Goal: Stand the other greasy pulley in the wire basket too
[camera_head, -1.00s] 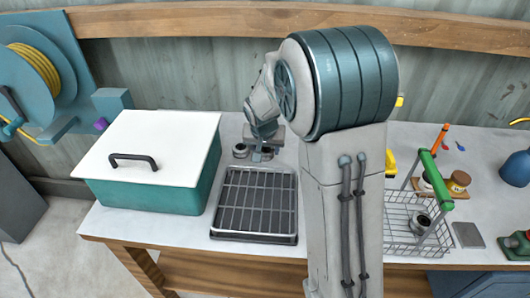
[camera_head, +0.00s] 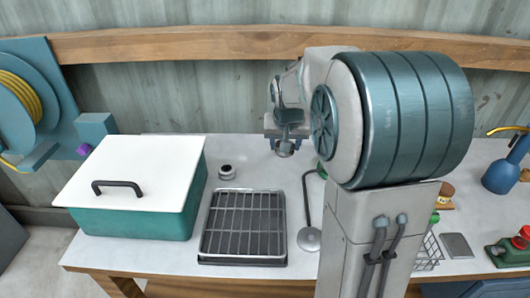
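My gripper (camera_head: 285,136) is raised above the bench behind the black rack. It appears shut on a small grey pulley (camera_head: 284,150), seen small and partly covered by the fingers. Another dark and silver pulley (camera_head: 227,172) stands on the bench behind the rack, left of my gripper. The wire basket (camera_head: 429,251) is at the right, mostly hidden behind my arm; only its right-hand wires show. The pulley inside it is hidden now.
A teal box with a white lid (camera_head: 133,168) stands at the left. A black rack (camera_head: 243,228) lies in the middle. A ladle-like tool (camera_head: 309,239) lies beside it.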

